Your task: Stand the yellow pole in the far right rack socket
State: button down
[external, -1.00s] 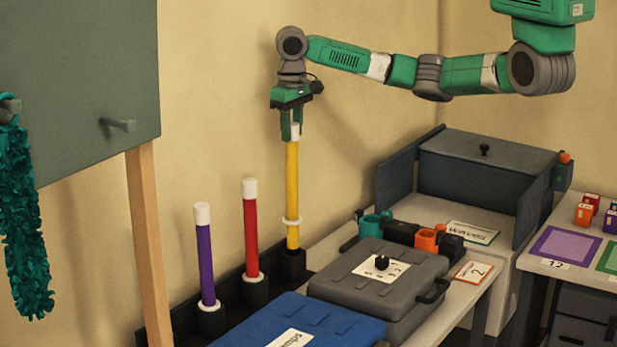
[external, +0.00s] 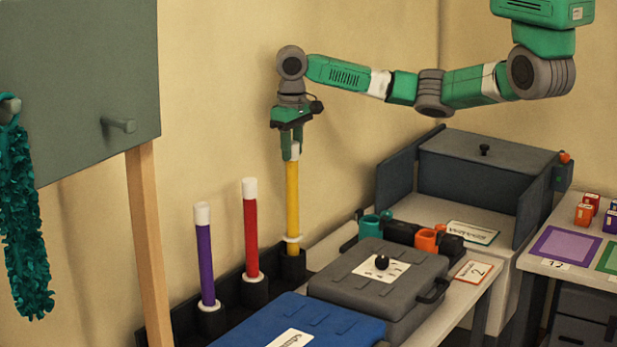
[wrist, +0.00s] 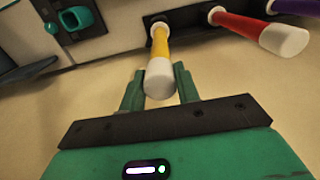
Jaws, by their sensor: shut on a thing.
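The yellow pole (external: 292,195) stands upright with a white cap on top and a white collar near its foot.
A red pole (external: 251,235) and a purple pole (external: 206,265) stand in the rack sockets to the left. A blue case (external: 320,322) and a grey case (external: 350,275) lie in front. Teal and orange holders (external: 375,226) sit to the right. The wall is close behind.

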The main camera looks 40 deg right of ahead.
jog(key=shift+f, duration=1.35)
jog(key=c, duration=0.9)
grip_release()
jog(key=shift+c, duration=0.2)
jog(key=shift+r, duration=0.1)
notch_tip(320, 180, up, 8)
jog(key=shift+f, duration=0.15)
